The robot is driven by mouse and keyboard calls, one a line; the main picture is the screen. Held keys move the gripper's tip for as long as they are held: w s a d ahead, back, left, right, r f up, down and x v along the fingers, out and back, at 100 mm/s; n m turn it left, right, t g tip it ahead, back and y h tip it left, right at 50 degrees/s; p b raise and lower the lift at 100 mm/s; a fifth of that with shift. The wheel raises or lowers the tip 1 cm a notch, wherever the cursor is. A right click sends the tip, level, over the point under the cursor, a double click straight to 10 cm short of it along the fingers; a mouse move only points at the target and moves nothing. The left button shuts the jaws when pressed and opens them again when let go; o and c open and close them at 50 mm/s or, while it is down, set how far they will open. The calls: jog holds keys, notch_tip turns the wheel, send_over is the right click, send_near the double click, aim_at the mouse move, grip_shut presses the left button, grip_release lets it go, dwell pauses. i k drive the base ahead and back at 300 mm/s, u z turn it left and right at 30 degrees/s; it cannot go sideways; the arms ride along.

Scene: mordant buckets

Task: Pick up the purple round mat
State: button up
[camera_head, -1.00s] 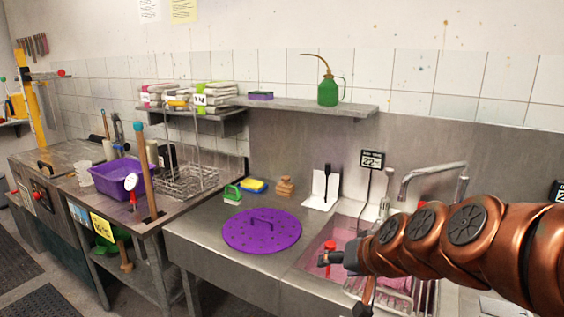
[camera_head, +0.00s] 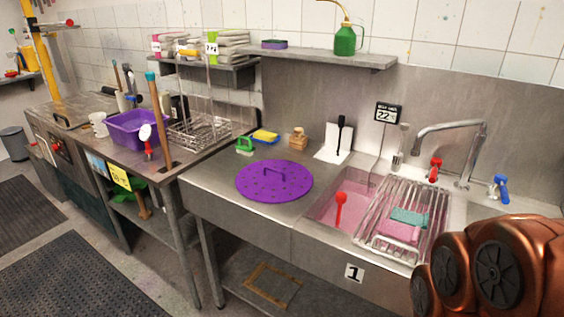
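The purple round mat (camera_head: 262,188) lies flat on the steel counter, left of the sink basin. It is a disc with small dark dots and a raised purple handle across its middle. Nothing covers it. My copper-coloured arm shows at the lower right corner, well to the right of the mat. My gripper is outside the picture, so its state is hidden.
The pink-filled sink (camera_head: 325,210) holds a red ladle (camera_head: 340,204), with a wire rack (camera_head: 425,245) across its right side. Behind the mat stand a green-handled brush (camera_head: 244,147), a yellow and blue sponge (camera_head: 265,136) and wooden blocks (camera_head: 298,139). The counter in front is clear.

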aim_at(269, 181)
jog(key=k, duration=0.5)
jog(key=u, duration=0.75)
jog(key=i, duration=1.55)
jog(key=u, duration=0.2)
